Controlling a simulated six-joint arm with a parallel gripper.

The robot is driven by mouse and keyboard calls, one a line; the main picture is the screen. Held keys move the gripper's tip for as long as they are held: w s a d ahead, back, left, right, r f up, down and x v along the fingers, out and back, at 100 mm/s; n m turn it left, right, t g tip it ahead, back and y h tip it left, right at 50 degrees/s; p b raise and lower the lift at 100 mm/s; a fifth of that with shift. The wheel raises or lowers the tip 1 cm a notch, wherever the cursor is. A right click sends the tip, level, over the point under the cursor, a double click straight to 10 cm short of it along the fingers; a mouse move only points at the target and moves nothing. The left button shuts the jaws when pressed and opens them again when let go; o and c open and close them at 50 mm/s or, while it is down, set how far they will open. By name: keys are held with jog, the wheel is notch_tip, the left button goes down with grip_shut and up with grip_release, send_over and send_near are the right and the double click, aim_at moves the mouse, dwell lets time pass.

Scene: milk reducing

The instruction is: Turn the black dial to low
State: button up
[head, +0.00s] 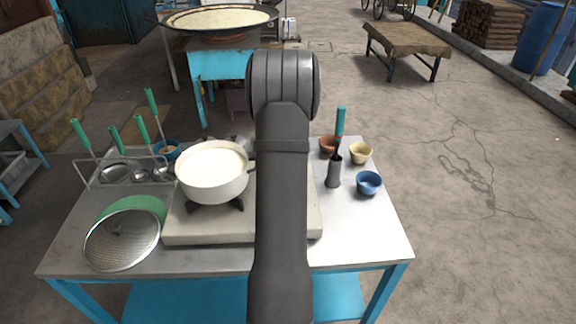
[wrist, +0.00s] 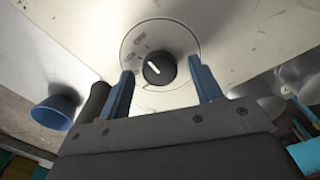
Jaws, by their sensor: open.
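The black dial (wrist: 159,68) shows in the wrist view, on a round marked plate (wrist: 135,38) on the stove's pale face. A white pointer line on the dial slants toward the upper left in that view. The markings are too small to read. My gripper (wrist: 162,75) is open, with its two blue fingers apart on either side of the dial. I cannot tell whether the fingers touch it. In the head view the stove (head: 190,236) stands on the table, and my arm hides the dial and the gripper.
A white pot (head: 212,190) of milk sits on the stove. A strainer (head: 124,238) lies at the left, near a ladle rack (head: 90,186). A dark cup (head: 334,172), a blue bowl (head: 369,183) and a yellow bowl (head: 361,153) stand at the right. The table's front right (head: 365,240) is clear.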

jog(key=shift+f, duration=0.1)
jog(key=c, duration=1)
jog(key=shift+n, duration=0.3)
jog(key=n, duration=0.3)
jog(key=shift+n, duration=2.1)
jog(key=o, duration=1)
